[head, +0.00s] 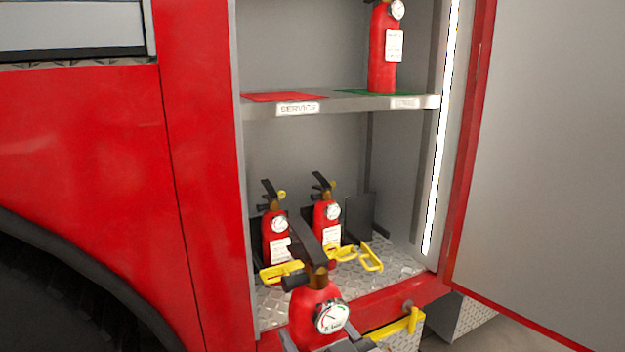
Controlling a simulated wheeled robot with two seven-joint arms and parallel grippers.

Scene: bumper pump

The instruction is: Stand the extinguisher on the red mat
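A red fire extinguisher (308,302) with a black handle and a round white gauge stands upright at the bottom middle, close to me and in front of the locker. Grey finger parts show on both sides of its body at the lower picture edge; they look like my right gripper (325,344) shut on it, though the arm is cut off. Its lower body is hidden below the picture. The red mat (284,97) lies flat and bare on the left of the upper shelf, above a "SERVICE" label (297,109). My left gripper is not in view.
Another extinguisher (383,50) stands on the green mat (352,92) at the shelf's right. Two more extinguishers (275,235) (327,222) stand in the lower bay by yellow brackets (370,257). An open door (545,150) is on the right; the red body panel (200,180) borders the left.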

